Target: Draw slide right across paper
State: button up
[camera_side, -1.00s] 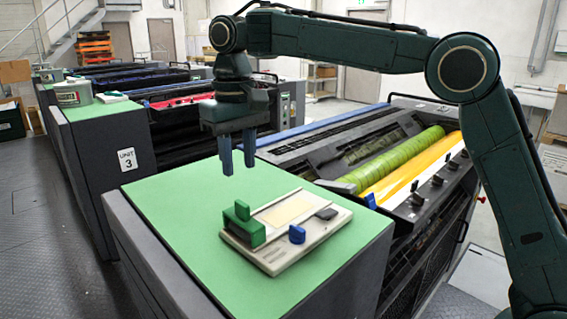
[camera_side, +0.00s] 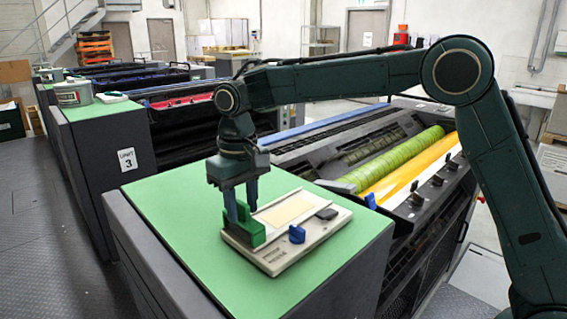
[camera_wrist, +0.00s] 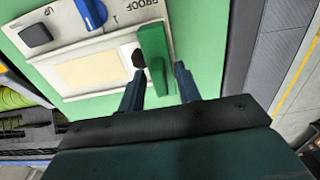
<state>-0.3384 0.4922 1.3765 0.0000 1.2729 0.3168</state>
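A pale proofing block (camera_side: 279,259) sits on the green top with a cream paper patch (camera_side: 286,210) in its middle. The green slide (camera_side: 258,236) is at the block's left end in the side view. My gripper (camera_side: 242,210) is lowered over the slide, fingers pointing down. In the wrist view the slide's upright green tab (camera_wrist: 154,55) stands between my two parted fingers (camera_wrist: 160,85). A small gap shows beside the tab, so the fingers are open around it. The paper patch (camera_wrist: 92,70) also shows there, clear of the fingers.
A blue knob (camera_side: 297,234) and a dark button (camera_side: 326,214) stand on the block. The green top (camera_side: 160,215) is bare around it. The press with green and yellow rollers (camera_side: 402,160) lies behind, to the right.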

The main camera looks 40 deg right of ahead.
jog(key=shift+c, duration=0.2)
grip_shut()
jog(key=d, duration=1.8)
jog(key=shift+w+d, duration=0.2)
jog(key=shift+d, duration=0.05)
jog(key=shift+o, duration=0.2)
grip_release()
jog(key=shift+r, duration=0.15)
notch_tip(320, 180, up, 14)
jog(key=shift+f, duration=0.2)
